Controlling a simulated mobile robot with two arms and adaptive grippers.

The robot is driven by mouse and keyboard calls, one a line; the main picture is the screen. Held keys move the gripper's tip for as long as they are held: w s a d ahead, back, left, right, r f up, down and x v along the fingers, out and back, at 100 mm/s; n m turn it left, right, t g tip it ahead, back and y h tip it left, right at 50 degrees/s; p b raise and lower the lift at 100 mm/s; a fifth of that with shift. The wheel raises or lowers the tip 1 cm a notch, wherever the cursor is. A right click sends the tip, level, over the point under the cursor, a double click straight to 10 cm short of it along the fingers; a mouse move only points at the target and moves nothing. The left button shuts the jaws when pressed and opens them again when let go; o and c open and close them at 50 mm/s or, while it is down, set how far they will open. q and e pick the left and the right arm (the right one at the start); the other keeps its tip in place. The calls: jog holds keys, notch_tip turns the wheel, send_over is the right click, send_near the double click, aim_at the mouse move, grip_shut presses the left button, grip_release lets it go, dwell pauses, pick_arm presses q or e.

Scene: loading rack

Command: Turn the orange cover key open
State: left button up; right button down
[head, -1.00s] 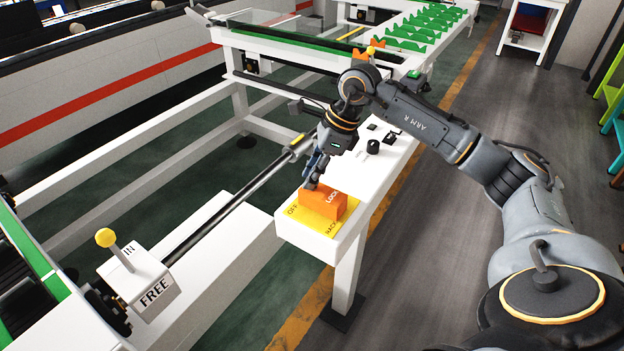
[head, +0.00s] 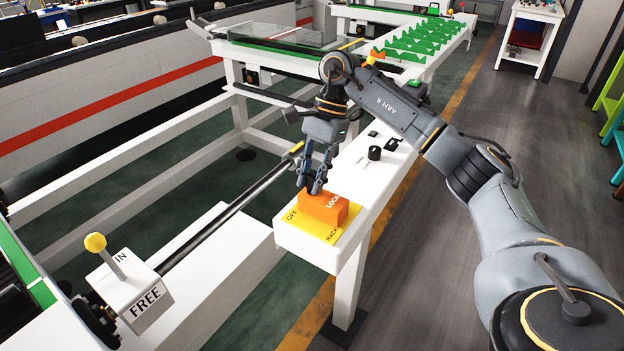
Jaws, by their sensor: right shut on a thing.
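The orange cover key (head: 320,208), a block with the word LOCK on its side, sits on a yellow plate (head: 342,232) marked OFF and RACK. The plate is at the near end of a white beam-like stand. My right gripper (head: 310,189) comes down from above and is shut on the top of the orange cover key, with both fingers in sight. The exact part between the fingertips is too small to make out. My left gripper is not in view.
A white block marked IN and FREE with a yellow-knobbed lever (head: 96,243) stands at the lower left. A black knob (head: 374,153) and small switches sit on the stand behind my right gripper. A green-toothed rack (head: 425,45) lies beyond.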

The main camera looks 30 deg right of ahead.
jog(key=shift+n, duration=0.6)
jog(key=c, duration=1.1)
grip_release()
jog(key=shift+r, duration=0.1)
jog(key=v, duration=1.1)
jog(key=shift+w+r, duration=0.25)
jog(key=shift+r, duration=0.15)
